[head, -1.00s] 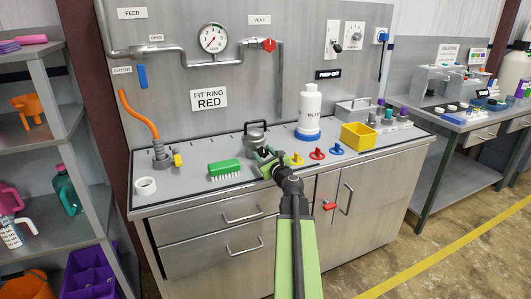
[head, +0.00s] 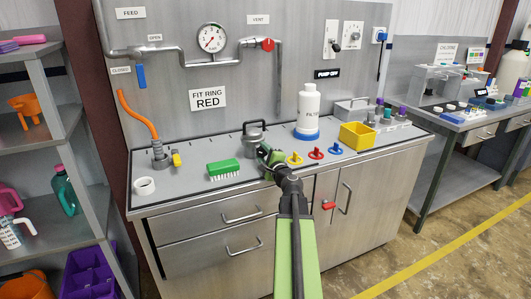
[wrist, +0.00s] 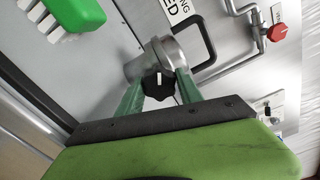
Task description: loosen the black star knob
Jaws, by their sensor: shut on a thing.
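The black star knob (wrist: 159,86) shows in the wrist view on the near side of a round grey metal housing (wrist: 167,55). My gripper (head: 266,154) is at the front of the bench, right by the metal housing with a black handle (head: 254,134) in the head view. In the wrist view its two green fingers stand on either side of the knob, and it is shut on the knob. A white mark shows on the knob's face.
A green brush (head: 224,168) lies just left of my gripper. Yellow (head: 295,159), red (head: 316,153) and blue (head: 336,148) ring pieces stand close to its right. A white filter bottle (head: 309,108) and a yellow bin (head: 358,134) stand further right.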

